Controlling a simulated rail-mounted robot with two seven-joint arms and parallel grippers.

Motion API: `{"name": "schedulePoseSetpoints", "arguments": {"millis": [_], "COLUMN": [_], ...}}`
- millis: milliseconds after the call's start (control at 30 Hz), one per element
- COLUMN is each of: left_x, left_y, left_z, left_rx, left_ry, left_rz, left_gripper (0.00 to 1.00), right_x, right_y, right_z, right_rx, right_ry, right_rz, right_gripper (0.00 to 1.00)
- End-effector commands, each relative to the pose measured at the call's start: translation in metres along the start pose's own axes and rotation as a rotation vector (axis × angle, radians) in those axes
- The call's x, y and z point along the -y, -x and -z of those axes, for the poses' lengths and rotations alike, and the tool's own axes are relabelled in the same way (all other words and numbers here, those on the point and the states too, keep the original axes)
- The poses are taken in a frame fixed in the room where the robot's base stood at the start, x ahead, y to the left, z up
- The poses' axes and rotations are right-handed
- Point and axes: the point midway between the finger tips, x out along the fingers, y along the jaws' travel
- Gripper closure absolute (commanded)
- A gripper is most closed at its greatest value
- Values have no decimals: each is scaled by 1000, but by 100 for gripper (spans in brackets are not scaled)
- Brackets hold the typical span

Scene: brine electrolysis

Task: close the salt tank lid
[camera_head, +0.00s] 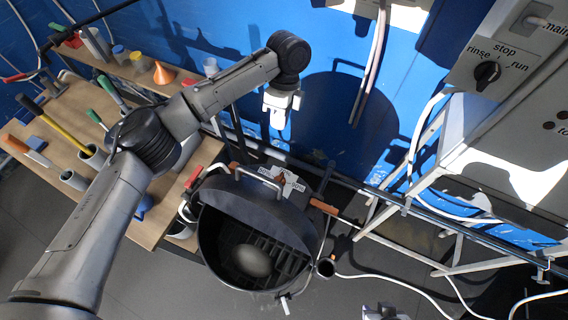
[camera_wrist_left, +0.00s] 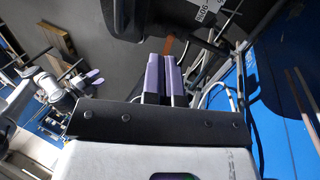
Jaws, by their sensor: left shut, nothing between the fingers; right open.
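The salt tank (camera_head: 207,245) is a dark round vessel at the lower middle of the head view. Its front is open and shows dark slats and a pale mound inside. The dark lid (camera_head: 265,207) covers only the back part of the opening; its exact tilt is hard to tell. A metal handle (camera_head: 258,180) and a label are at its back edge. My left gripper (camera_head: 277,122) hangs beyond the tank's back edge, apart from it. Its purple fingers (camera_wrist_left: 164,78) are shut and empty. My right gripper (camera_head: 383,312) shows at the bottom edge; its fingers (camera_wrist_left: 87,79) are apart in the left wrist view.
A wooden bench (camera_head: 60,152) with tools, cups and an orange funnel (camera_head: 163,73) stands at left. A blue wall (camera_head: 330,105) lies behind my left gripper. A white frame (camera_head: 425,170) and a panel with a rotary switch (camera_head: 487,73) are at right. Cables cross the floor.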

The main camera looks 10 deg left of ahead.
Motion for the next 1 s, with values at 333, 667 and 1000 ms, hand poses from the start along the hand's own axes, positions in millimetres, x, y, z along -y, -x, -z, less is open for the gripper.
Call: {"name": "schedulePoseSetpoints", "arguments": {"millis": [333,667,1000], "left_x": [-3,-7,-35], "left_y": [-36,-96,-118], "left_z": [3,1,-2], "left_rx": [36,37,37], "left_ry": [-51,-48,-49], "left_rz": [-51,-50,-48], "left_gripper": [100,100,100], "right_x": [0,-2,-4], "right_y": [6,24,44], "right_z": [2,8,14], "right_rx": [-1,-1,-1], "right_ry": [-1,3,7], "right_rz": [0,-2,-6], "right_gripper": [57,57,57]}}
